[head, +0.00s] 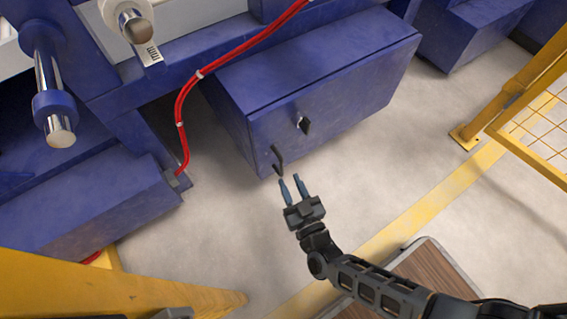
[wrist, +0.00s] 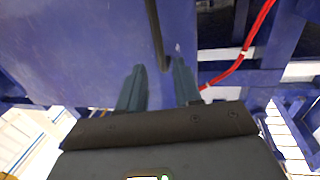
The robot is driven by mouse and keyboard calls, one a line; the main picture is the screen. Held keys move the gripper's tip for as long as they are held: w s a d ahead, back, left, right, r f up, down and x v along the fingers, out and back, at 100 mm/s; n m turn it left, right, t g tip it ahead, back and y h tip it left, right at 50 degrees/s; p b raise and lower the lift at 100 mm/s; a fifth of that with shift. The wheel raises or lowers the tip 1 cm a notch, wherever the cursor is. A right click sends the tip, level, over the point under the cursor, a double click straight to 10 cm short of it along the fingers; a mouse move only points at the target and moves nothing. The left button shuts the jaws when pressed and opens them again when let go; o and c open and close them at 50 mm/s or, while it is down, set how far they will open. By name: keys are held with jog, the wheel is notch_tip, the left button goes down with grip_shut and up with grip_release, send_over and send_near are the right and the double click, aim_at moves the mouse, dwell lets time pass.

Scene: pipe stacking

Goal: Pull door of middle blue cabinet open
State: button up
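The blue cabinet (head: 325,85) stands on the floor at the upper middle of the head view. Its front door (head: 345,115) looks shut. A black bar handle (head: 277,160) sits near the door's left edge, and a second dark fitting (head: 304,125) is further right. My gripper (head: 292,187) is just below the bar handle, with its two blue-grey fingers apart and nothing held. In the wrist view the fingers (wrist: 158,88) are spread, with the black handle (wrist: 155,35) running down between their tips against the blue door (wrist: 85,45). I cannot tell whether they touch it.
A red cable (head: 181,105) runs along the cabinet's left side. Another blue box (head: 90,205) lies at the left. Yellow railings stand at the lower left (head: 120,290) and right (head: 530,95). The grey floor (head: 390,160) in front of the cabinet is clear.

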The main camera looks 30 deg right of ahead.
aim_at(282, 166)
jog(key=w+b, duration=0.1)
jog(key=w, duration=0.2)
jog(key=w+d+b, duration=0.1)
jog(key=w, duration=0.3)
jog(key=shift+d+r, duration=0.1)
jog(key=shift+d, duration=0.1)
jog(key=shift+c, duration=0.5)
grip_shut()
